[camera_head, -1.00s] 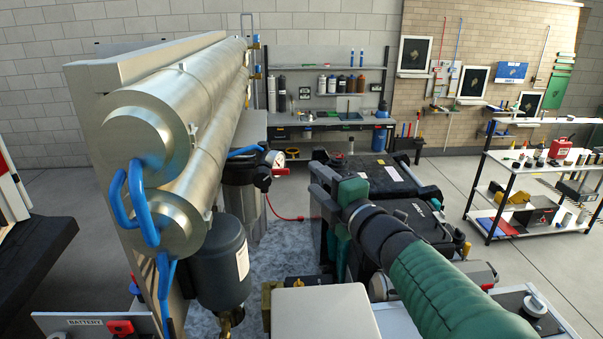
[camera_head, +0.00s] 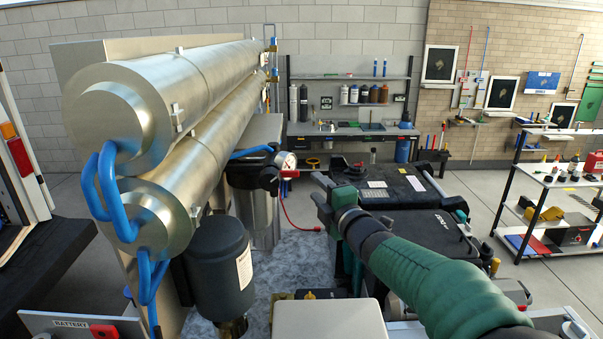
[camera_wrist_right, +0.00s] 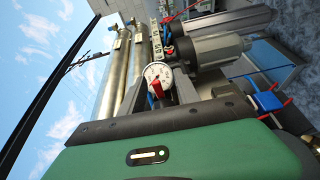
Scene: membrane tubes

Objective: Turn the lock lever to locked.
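A red lever (camera_head: 289,173) sits just below a round white gauge (camera_head: 286,160) on the black head of a filter housing. The same red lever (camera_wrist_right: 156,88) shows in front of the gauge (camera_wrist_right: 157,73) in the right wrist view. No label marks it as the lock lever, and its setting cannot be read. My right gripper (camera_head: 317,188) is just to the right of the lever, apart from it in the head view. Its fingers are spread and empty, pointing toward the lever and gauge. My left gripper is not in view.
Two long silver membrane tubes (camera_head: 185,105) with blue hoses (camera_head: 108,195) fill the left. A dark cylinder (camera_head: 218,265) hangs below them. Black cases (camera_head: 400,185) lie close beside my right gripper. A red switch (camera_head: 104,331) sits by a BATTERY label. A workbench (camera_head: 350,132) stands behind.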

